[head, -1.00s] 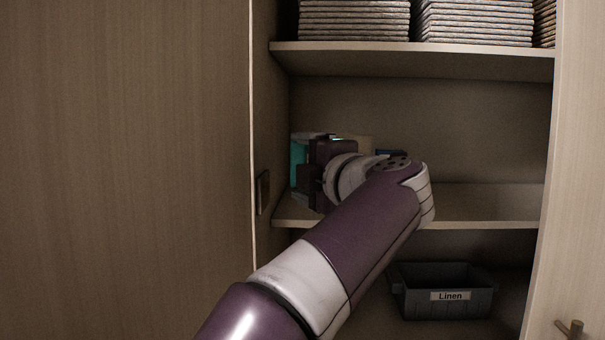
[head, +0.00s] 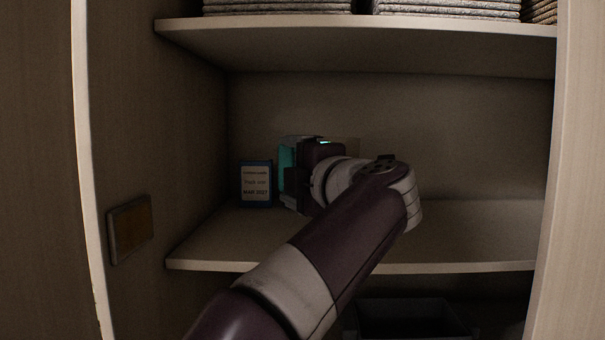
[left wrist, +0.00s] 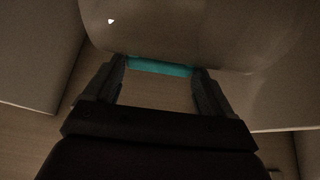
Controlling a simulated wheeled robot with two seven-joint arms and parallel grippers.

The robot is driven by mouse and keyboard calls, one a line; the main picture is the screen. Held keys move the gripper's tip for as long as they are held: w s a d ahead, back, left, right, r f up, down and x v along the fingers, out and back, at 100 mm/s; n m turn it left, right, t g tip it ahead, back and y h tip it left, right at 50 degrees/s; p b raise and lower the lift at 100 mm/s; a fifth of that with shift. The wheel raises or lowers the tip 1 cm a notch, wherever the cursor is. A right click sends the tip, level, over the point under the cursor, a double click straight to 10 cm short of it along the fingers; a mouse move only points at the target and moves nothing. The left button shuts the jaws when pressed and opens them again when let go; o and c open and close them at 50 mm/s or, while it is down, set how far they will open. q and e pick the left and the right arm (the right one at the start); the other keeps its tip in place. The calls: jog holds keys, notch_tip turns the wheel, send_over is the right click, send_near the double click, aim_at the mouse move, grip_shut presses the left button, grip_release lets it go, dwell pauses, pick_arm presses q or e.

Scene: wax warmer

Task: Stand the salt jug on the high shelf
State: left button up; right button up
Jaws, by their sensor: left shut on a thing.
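My left gripper (head: 300,182) is shut on the salt jug, which shows a teal part (head: 287,165) beside the fingers in the head view. In the left wrist view the jug's pale body (left wrist: 170,35) lies beyond the fingers, with a teal strip (left wrist: 160,67) between the fingertips. The gripper and forearm hide most of the jug in the head view. The gripper is in front of the cupboard's middle shelf (head: 215,240), and I cannot tell whether the jug touches it. My right gripper is out of view.
A blue box (head: 256,184) with a dated label stands on the middle shelf, left of the gripper. Above, an upper shelf (head: 330,40) carries folded stacks (head: 445,10). A dark crate (head: 410,315) sits below. The middle shelf's right part looks clear.

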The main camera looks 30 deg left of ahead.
pick_arm(q)
jog(key=shift+s+d+f, duration=0.1)
jog(key=shift+s+d, duration=0.05)
jog(key=shift+s, duration=0.4)
jog(key=w+f+b, duration=0.3)
jog(key=w, duration=0.1)
jog(key=shift+w+f, duration=0.1)
jog(key=shift+f, duration=0.25)
jog(key=shift+s+f+b, duration=1)
jog(key=shift+s+b, duration=0.1)
jog(key=shift+s, duration=0.3)
jog(key=shift+w+f, duration=0.2)
jog(key=shift+w, duration=0.75)
jog(key=shift+s+r, duration=0.25)
jog(key=shift+s, duration=0.75)
jog(key=shift+w+f, duration=0.1)
jog(key=shift+w, duration=0.45)
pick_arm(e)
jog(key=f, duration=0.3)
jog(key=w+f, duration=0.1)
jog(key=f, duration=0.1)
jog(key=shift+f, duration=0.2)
pick_arm(q)
jog(key=shift+s, duration=0.1)
